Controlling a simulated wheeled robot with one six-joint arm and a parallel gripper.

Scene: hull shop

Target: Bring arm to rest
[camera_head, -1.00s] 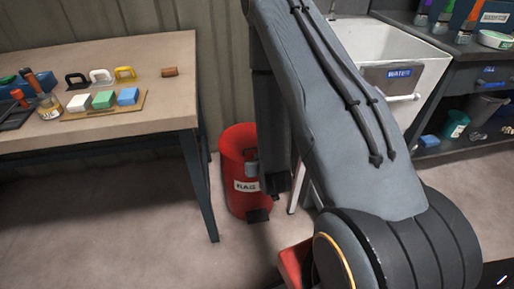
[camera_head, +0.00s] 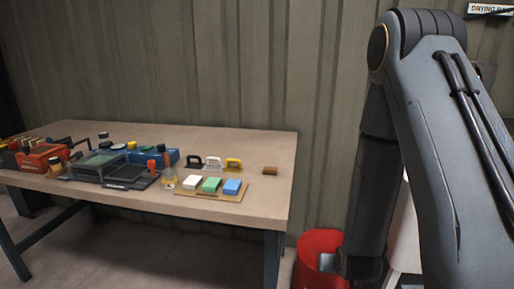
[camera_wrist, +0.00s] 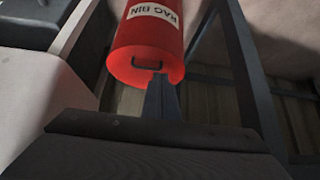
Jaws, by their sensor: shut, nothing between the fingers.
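My arm stands at the right of the head view, with its elbow raised and its forearm hanging down. My gripper (camera_wrist: 160,80) shows in the wrist view as a narrow grey pair of fingers, shut and empty. In that view its tips overlap the red rag bin (camera_wrist: 150,40); I cannot tell whether they touch it.
A workbench (camera_head: 270,195) fills the left and middle. On it are a board (camera_head: 200,192) with coloured blocks, several small-handled tools, a brown block (camera_head: 270,170) and dark trays. A corrugated wall (camera_head: 230,60) stands behind. A pale basin edge shows beside my forearm.

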